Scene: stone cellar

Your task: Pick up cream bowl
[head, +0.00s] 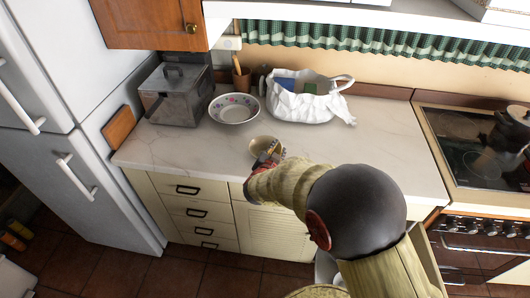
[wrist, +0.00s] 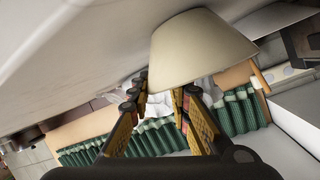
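The cream bowl (head: 258,143) stands on the pale marble counter near its front edge, partly hidden by my gripper (head: 268,155). In the wrist view the bowl (wrist: 200,45) looms large at top centre, wide at its rim. My gripper (wrist: 156,93) is open there, with its two fingers spread at the bowl's rim. The left finger is beside the bowl with a small gap. The tip of the right finger is hidden by the bowl's wall. I cannot tell whether it touches the bowl.
A flower-patterned bowl (head: 234,115) and a metal bread box (head: 176,98) stand behind on the left. A white bag (head: 300,102) lies at the back. A stove (head: 470,150) is on the right, a fridge (head: 60,150) on the left. The counter (head: 190,145) left of the cream bowl is clear.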

